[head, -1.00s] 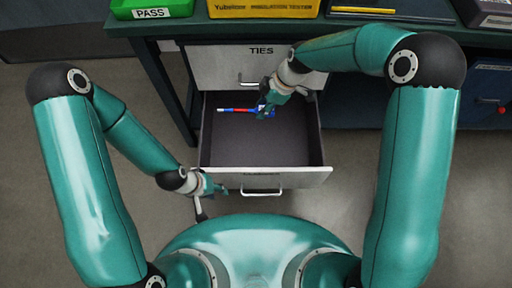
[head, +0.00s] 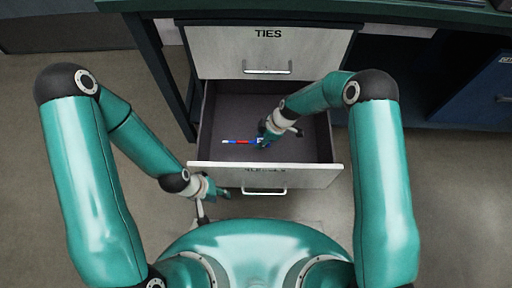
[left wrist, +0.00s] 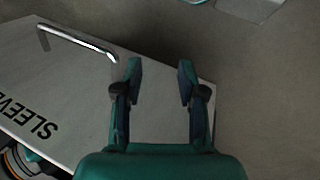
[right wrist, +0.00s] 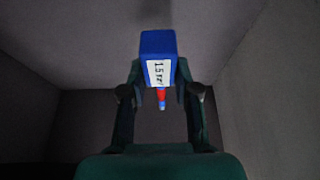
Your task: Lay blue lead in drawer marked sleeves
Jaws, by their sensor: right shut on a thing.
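The lead (head: 240,141) has a blue block with a white label, a red stretch and a pale end. My right gripper (head: 265,140) is shut on its blue block (right wrist: 158,50), inside the outline of the open drawer. The label seems to read 1.5 mm. I cannot tell whether the lead touches the drawer floor. The open drawer (head: 225,115) looks empty otherwise; its front (left wrist: 75,85) reads SLEEVES in the left wrist view, partly cut off. My left gripper (head: 213,190) is open and empty by the left end of that front; its fingers (left wrist: 160,75) show apart.
A closed drawer marked TIES (head: 270,50) is above the open one, under the bench top (head: 400,12). A blue cabinet or box (head: 480,95) stands at the right. Bare floor (head: 460,200) lies around the front and right.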

